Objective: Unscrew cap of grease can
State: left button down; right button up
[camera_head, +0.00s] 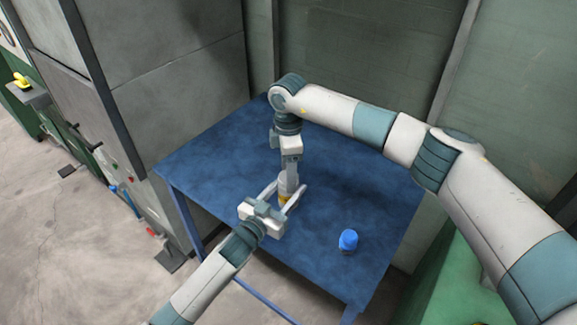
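A can with a yellow lower part (284,198) and a pale upper part stands on the blue table. I take it for the grease can. My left gripper (287,187) reaches in from the front left, its two fingers spread on either side of the can. I cannot tell whether they touch it. My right gripper (290,172) points straight down over the top of the can, in line with it. Its fingertips and the cap are too small and covered to make out, so its grip is unclear.
The blue table (225,155) is mostly bare. A small blue-topped container (348,240) stands near its front right edge, apart from both grippers. A grey cabinet (180,75) stands left of the table, and a green wall (365,60) is behind. A green object (455,285) is at lower right.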

jog(key=shift+c, duration=0.6)
jog(key=c, duration=1)
